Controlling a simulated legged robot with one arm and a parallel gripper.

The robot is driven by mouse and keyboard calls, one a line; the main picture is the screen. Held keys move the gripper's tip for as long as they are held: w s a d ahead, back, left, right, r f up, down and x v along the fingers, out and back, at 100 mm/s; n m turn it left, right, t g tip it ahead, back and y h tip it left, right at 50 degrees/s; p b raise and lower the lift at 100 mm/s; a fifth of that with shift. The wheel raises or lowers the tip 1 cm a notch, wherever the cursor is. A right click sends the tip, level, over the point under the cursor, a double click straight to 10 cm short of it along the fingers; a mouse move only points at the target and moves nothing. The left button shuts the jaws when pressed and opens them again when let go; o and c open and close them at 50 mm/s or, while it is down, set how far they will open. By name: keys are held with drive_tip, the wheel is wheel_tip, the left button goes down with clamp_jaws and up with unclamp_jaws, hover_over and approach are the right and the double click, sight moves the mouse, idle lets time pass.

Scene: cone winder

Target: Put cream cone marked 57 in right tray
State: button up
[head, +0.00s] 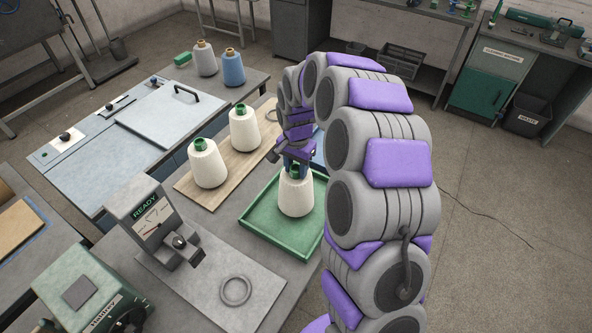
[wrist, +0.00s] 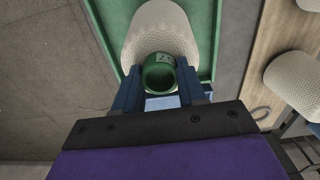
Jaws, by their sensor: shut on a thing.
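A cream cone (head: 297,196) with a green top stands upright in or just over the green tray (head: 262,246); whether its base touches the tray floor is hard to tell. My gripper (head: 296,166) is above it, shut on the cone's green tip. In the wrist view, the blue fingers of my gripper (wrist: 161,92) sit on either side of the green tip, and the cream cone (wrist: 160,30) extends away over the tray (wrist: 208,40). A small label shows on the tip; its number is too small to read surely.
Two more cream cones (head: 208,164) (head: 244,130) with green tops stand on a wooden board (head: 190,192) left of the tray. A grey cone (head: 205,59) and a blue cone (head: 233,68) stand farther back. A gauge reading READY (head: 150,222) and a grey ring (head: 235,290) are in front.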

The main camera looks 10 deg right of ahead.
drive_tip(key=shift+d+f, duration=0.2)
drive_tip(key=shift+f, duration=0.25)
drive_tip(key=o, duration=1.2)
drive_tip(key=shift+a+f, duration=0.1)
drive_tip(key=shift+a, duration=0.05)
drive_tip(key=shift+c, duration=0.2)
wheel_tip(320, 180, up, 12)
drive_tip(key=p, duration=0.2)
drive_tip(key=s+a+r+n, duration=0.1)
drive_tip(key=s+r+n, duration=0.2)
drive_tip(key=s, duration=0.7)
drive_tip(key=s+r+n, duration=0.2)
drive_tip(key=s+r, duration=0.1)
drive_tip(key=s, duration=0.6)
drive_tip(key=s+d+f+n+g, duration=0.1)
drive_tip(key=s+n, duration=0.2)
drive_tip(key=s, duration=1.6)
drive_tip(key=shift+s+f+n+g, duration=0.3)
drive_tip(key=shift+n+g, duration=0.1)
